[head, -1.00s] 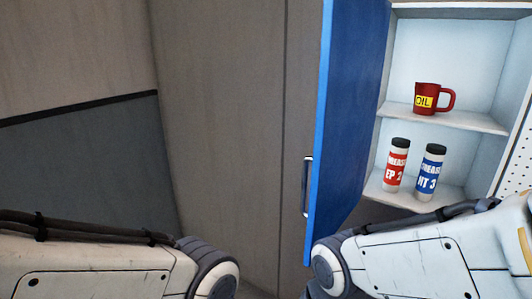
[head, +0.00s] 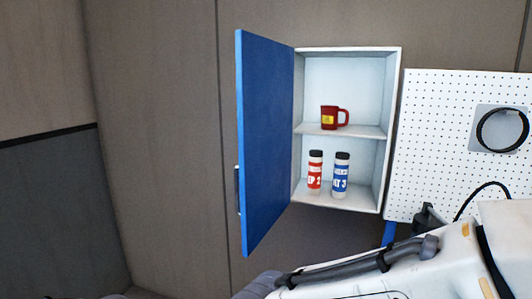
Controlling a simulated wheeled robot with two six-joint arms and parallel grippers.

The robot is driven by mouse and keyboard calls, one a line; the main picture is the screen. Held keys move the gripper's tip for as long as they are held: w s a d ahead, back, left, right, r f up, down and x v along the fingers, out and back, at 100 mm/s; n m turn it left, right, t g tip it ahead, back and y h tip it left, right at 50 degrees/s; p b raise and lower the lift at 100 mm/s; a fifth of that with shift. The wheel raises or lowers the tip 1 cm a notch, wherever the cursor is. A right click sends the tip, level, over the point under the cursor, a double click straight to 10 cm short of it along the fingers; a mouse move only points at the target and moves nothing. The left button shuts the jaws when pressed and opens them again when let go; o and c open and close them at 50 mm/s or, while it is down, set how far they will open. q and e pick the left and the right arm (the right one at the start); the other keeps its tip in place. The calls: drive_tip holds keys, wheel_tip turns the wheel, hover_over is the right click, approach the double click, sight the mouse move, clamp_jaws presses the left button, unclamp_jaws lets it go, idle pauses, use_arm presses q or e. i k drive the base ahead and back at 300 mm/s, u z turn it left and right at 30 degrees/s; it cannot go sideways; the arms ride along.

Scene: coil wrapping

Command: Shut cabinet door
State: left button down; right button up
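The cabinet (head: 391,130) is a white wall box with two shelf levels, and its front stands open. Its blue door (head: 268,140) is hinged on the cabinet's left side and swung out toward me. The door handle (head: 238,190) is on the door's outer edge, at the left. A red oil mug (head: 330,117) stands on the upper shelf. A red-labelled bottle (head: 315,172) and a blue-labelled bottle (head: 341,174) stand on the cabinet floor. Neither gripper shows in the head view; only part of my arm is seen at the lower right.
A white pegboard (head: 440,140) hangs to the right of the cabinet, with a black ring (head: 502,130) on it and a dark cable below. Bare brown wall panels (head: 165,140) lie left of the door. The space in front of the door looks clear.

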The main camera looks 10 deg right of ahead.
sight(264, 66)
drive_tip(key=u, duration=1.5)
drive_tip(key=i, duration=1.8)
drive_tip(key=z, duration=3.1)
